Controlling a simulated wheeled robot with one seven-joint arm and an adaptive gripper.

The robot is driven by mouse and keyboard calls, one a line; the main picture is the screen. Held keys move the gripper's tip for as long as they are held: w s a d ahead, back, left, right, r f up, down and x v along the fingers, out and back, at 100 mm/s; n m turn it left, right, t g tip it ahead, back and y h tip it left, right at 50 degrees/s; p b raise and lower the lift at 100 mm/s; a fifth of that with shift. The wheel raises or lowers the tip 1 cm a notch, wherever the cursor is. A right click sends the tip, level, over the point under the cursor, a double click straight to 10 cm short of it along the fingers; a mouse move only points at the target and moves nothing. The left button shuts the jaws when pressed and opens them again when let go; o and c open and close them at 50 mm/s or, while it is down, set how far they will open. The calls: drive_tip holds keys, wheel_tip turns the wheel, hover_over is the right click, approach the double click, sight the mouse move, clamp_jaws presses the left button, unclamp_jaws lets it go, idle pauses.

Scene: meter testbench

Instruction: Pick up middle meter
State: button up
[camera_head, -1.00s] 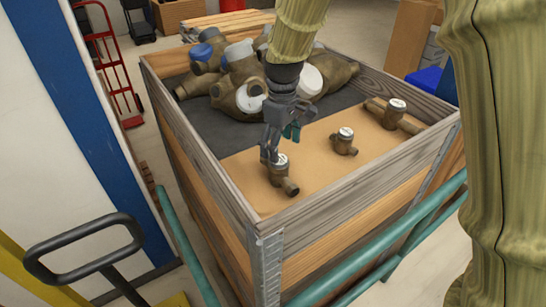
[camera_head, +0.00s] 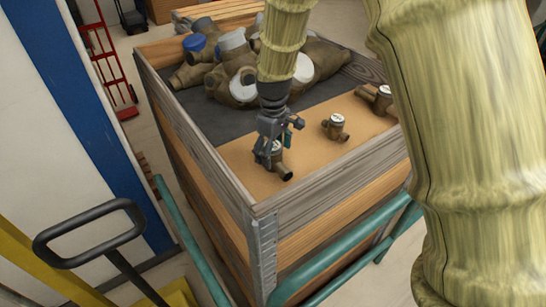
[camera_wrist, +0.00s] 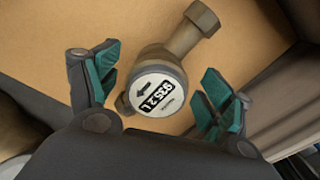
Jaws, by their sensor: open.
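Three small brass meters with white dials stand in a row on the tan board in the crate. The middle meter (camera_head: 336,127) stands free, to the right of my gripper. The left meter (camera_head: 278,163) is right at my gripper (camera_head: 267,152), which partly hides it. In the wrist view a meter (camera_wrist: 158,92) lies between my two teal-padded fingers, with its dial facing the camera and a gap on each side. My gripper is open and holds nothing. The right meter (camera_head: 379,97) is partly hidden by my arm.
Large brass meters (camera_head: 235,85) are heaped on the dark mat (camera_head: 200,112) behind. The crate's wooden front wall (camera_head: 330,180) rises close to the small meters. A pallet-truck handle (camera_head: 90,232) stands outside at left.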

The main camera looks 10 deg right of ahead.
sight(273, 158)
drive_tip(key=shift+w+f, duration=0.2)
drive_tip(key=shift+f, duration=0.45)
drive_tip(key=shift+w+f, duration=0.2)
drive_tip(key=shift+f, duration=0.4)
drive_tip(key=shift+f+p, duration=0.25)
drive_tip(key=shift+p, duration=0.05)
drive_tip(key=shift+s+f, duration=0.1)
drive_tip(key=shift+s, duration=0.2)
drive_tip(key=shift+f, duration=0.1)
drive_tip(key=shift+w, duration=0.15)
drive_tip(key=c, duration=1.7)
drive_tip(key=shift+c, duration=0.2)
